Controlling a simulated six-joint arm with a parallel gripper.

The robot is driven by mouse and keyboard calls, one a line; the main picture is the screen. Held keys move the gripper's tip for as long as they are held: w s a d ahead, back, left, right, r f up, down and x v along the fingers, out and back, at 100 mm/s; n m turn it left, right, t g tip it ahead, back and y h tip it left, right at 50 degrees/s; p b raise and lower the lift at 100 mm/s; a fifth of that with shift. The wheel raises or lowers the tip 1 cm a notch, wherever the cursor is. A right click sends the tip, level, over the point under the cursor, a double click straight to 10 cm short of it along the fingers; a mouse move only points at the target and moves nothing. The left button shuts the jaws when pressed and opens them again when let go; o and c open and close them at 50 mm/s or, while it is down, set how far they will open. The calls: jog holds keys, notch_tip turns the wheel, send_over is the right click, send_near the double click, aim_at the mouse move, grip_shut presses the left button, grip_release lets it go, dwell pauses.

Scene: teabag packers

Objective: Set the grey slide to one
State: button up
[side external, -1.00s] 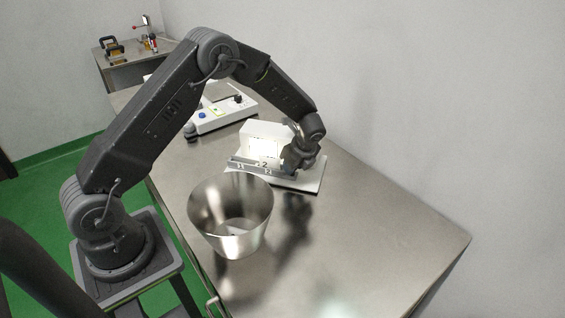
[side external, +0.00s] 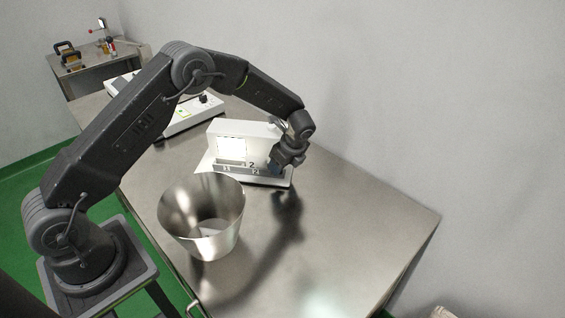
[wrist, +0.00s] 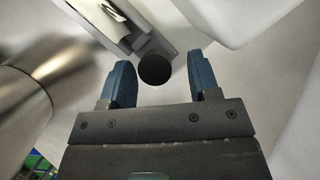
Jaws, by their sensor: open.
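A white machine (side external: 259,133) with a bright lit window stands on the steel table. A grey slide (side external: 238,169) with dark number marks runs along its front; a 2 can be read on it. My gripper (side external: 280,166) is at the right end of the slide, low over the machine's white base. In the wrist view my gripper (wrist: 165,82) is open, its two blue fingers apart. A round black knob (wrist: 155,69) shows in the gap ahead of the fingertips; I cannot tell whether they touch it. The slide's setting is too small to read surely.
A shiny steel bucket (side external: 199,232) stands close in front of the machine; it fills the left side of the wrist view (wrist: 24,105). A second white device (side external: 186,122) lies behind. The table (side external: 345,215) is clear at right.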

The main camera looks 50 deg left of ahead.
jog(key=v, duration=1.4)
jog(key=s+r+n+t+h, duration=0.2)
jog(key=s+r+n, duration=0.6)
jog(key=s+r, duration=0.6)
jog(key=s+d+n+t+h, duration=0.1)
jog(key=s+n+t+h, duration=0.1)
jog(key=s+n, duration=0.7)
jog(key=s+t, duration=0.1)
jog(key=s, duration=0.7)
jog(key=shift+s+d+r+n+t, duration=0.2)
jog(key=shift+s+r+n+t, duration=0.1)
jog(key=shift+s+n, duration=0.1)
